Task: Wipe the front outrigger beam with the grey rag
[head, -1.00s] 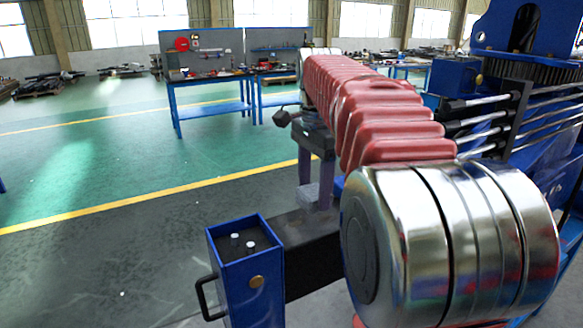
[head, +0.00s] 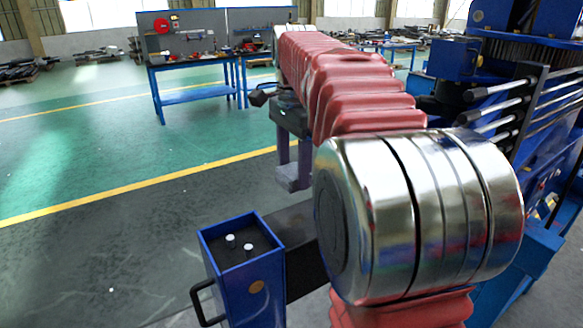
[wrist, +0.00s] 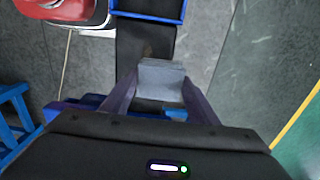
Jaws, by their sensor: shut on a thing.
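My gripper (head: 291,170) points down beyond my arm's large chrome joint in the head view. Its purple-grey fingers are shut on the grey rag (head: 292,180), a folded pad at the fingertips. The wrist view shows the rag (wrist: 161,82) between the two fingers. The front outrigger beam is a dark bar (head: 300,240) joined to a blue end box (head: 245,285). My chrome joint hides the beam's right part. In the wrist view the rag overlaps the dark beam (wrist: 145,45). In the head view it appears slightly above and behind the beam; contact cannot be told.
The blue crane body (head: 510,90) with several rods stands close on the right. A black handle (head: 203,303) sticks out left of the end box. Blue workbenches (head: 195,90) stand far back. The floor to the left is clear.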

